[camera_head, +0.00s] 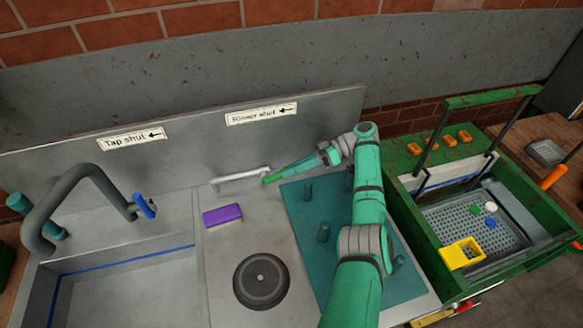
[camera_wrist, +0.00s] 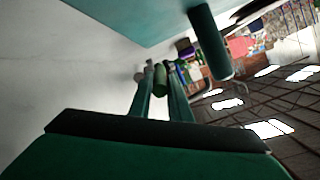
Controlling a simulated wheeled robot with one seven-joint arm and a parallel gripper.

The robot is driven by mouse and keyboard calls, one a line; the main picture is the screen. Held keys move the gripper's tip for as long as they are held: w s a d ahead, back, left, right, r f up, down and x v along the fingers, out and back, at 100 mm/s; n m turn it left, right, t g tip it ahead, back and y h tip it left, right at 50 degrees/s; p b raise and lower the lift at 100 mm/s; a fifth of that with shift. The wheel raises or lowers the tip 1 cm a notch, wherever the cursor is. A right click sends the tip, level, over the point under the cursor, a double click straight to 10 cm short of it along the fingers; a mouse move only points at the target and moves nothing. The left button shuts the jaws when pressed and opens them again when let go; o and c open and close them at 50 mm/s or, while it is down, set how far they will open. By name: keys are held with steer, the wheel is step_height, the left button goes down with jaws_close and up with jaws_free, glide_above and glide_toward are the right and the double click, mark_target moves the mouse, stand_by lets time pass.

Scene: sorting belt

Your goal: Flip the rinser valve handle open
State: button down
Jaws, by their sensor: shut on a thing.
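The rinser valve handle (camera_head: 269,180) is a small bright green grip at the right end of a pale horizontal pipe (camera_head: 240,178), below the label reading "Rinser shut" with a left arrow (camera_head: 261,114). My gripper (camera_head: 276,177) reaches in from the right and is shut on the handle. In the wrist view, the green handle (camera_wrist: 160,76) sits between the two fingers of my gripper (camera_wrist: 161,88). The fingers partly cover it. A dark round rinser disc (camera_head: 261,280) lies in the counter in front.
A teal mat (camera_head: 312,240) with upright pegs lies under my arm. A sink (camera_head: 125,285) with a grey tap and blue handle (camera_head: 143,205) is at left. A green-framed rack (camera_head: 470,225) stands at right.

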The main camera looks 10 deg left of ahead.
steer(key=shift+f+y, duration=0.25)
steer(key=shift+y, duration=0.05)
steer(key=shift+d, duration=0.1)
stand_by(0.3)
steer(key=c, duration=1.6)
jaws_free()
steer(key=shift+c, duration=0.2)
